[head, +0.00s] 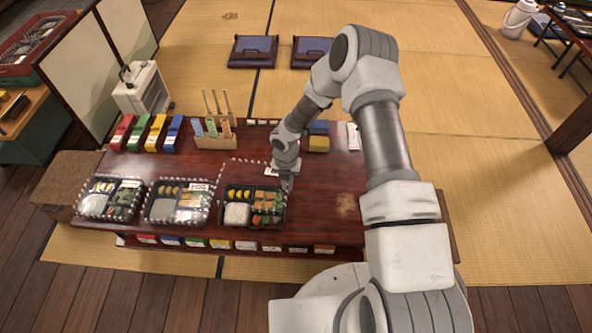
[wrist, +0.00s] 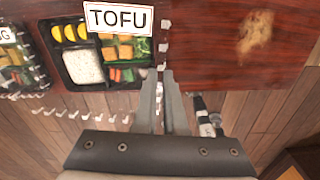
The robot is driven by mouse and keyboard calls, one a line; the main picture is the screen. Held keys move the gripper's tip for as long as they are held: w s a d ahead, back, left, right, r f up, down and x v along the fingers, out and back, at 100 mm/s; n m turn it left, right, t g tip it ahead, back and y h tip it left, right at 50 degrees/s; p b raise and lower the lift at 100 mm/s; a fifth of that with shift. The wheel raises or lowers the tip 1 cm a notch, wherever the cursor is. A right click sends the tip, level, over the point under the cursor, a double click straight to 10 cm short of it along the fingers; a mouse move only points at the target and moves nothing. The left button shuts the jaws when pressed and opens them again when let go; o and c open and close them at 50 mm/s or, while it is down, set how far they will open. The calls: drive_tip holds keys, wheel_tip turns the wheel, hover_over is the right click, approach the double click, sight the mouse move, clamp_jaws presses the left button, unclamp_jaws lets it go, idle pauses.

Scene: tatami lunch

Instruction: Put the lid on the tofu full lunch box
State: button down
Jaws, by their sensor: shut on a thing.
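A clear lid with a dashed white rim (head: 245,160) and a white label is held above an open black lunch box (head: 237,214). In the wrist view the lid's label (wrist: 118,18) reads TOFU. The box, also in the wrist view (wrist: 84,68), holds rice, yellow slices, orange cubes and greens. My gripper (head: 287,184) is shut on the lid's right edge, at the box's right side. In the wrist view its fingers (wrist: 163,75) pinch that edge. The lid looks raised and offset from the box; its exact height is hard to tell.
Two lidded lunch boxes (head: 111,198) (head: 178,202) stand left of the open box on the dark red table (head: 330,222).

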drive_tip(key=shift+s+a+f+n, duration=0.3)
drive_tip(key=shift+a+f+n, duration=0.15)
drive_tip(key=shift+n, duration=0.35)
drive_tip(key=shift+f+b, duration=2.15)
drive_tip(key=shift+f, duration=0.85)
drive_tip(key=shift+f+b, duration=1.2)
drive_tip(key=shift+b, duration=0.05)
idle(0.4)
drive_tip(key=shift+c, duration=1.8)
unclamp_jaws()
drive_tip(key=shift+r, duration=0.15)
drive_tip(key=shift+r+p, duration=2.8)
drive_tip(key=shift+r, duration=1.05)
